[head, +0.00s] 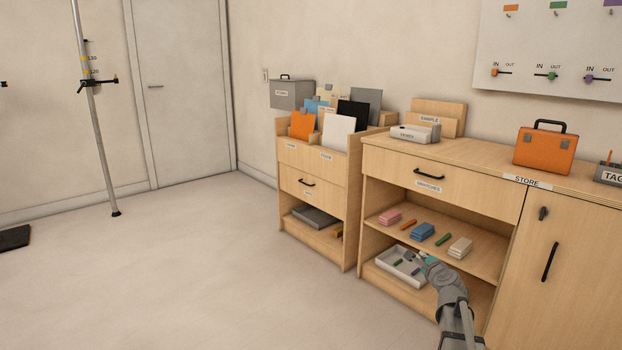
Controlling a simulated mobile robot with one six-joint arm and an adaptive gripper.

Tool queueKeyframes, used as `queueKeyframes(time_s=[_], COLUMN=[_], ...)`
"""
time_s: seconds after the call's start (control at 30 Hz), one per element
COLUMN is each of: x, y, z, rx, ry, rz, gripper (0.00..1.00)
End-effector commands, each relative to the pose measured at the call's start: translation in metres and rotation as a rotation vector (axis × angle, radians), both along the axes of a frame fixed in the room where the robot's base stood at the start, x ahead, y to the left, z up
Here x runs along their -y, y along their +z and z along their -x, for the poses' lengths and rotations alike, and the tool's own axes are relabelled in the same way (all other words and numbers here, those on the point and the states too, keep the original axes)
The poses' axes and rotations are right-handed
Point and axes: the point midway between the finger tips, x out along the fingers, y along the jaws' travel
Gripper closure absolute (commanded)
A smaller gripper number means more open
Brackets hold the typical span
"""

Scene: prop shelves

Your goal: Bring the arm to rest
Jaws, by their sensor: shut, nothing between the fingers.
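My gripper (426,258) is at the end of my grey arm, which reaches up from the lower right of the head view. It is shut, and I see nothing held in it. It shows in front of the open lower part of the wooden cabinet (372,215), near a white tray (412,281) on the bottom shelf. The tray holds a few small coloured pieces. My gripper hides part of the tray's right side. I cannot tell whether it touches the tray or the shelf.
The middle shelf (483,262) above holds pink, blue, green and cream pieces. An orange case (545,150) stands on the cabinet top. A second wooden unit (318,225) with upright panels stands to the left.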

Motion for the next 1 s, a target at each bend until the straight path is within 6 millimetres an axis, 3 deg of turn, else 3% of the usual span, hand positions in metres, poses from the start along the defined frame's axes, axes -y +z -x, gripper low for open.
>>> queueKeyframes(time_s=[0.03,0.2,0.3,0.5,0.7,1.0], x=[-0.024,-0.088,-0.118,-0.161,-0.179,-0.180], y=[-0.004,-0.032,-0.049,-0.082,-0.104,-0.113], z=[0.010,0.043,0.068,0.130,0.197,0.261], rx=[-0.041,-0.183,-0.263,-0.421,-0.570,-0.718], ry=[0.075,0.345,0.507,0.843,1.174,1.491], rz=[0.083,0.387,0.557,0.875,1.132,1.316], gripper=[1.00,1.00,1.00,1.00,1.00,1.00])
